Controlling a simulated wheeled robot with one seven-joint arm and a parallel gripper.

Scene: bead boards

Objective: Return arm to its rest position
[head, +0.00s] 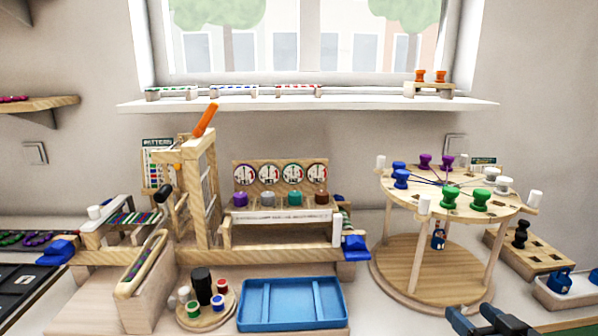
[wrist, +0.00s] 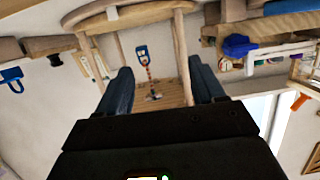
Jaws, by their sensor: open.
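My gripper (head: 490,320) shows at the bottom edge of the head view, in front of the round wooden stand. In the wrist view my gripper (wrist: 162,82) has its two dark fingers wide apart, with nothing held between them. Beyond the fingers, a blue tag (wrist: 141,52) with a short beaded strand hangs between the stand's posts. The blue tag (head: 438,239) also shows in the head view, under the stand's round top. The rest of my arm is mostly out of view.
The round stand (head: 410,270) carries several coloured pegs on top. A blue tray (head: 290,305) lies left of my gripper. A wooden bead frame (head: 200,255) stands further left. A peg block (head: 530,252) and a white bin (head: 568,290) stand at the right.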

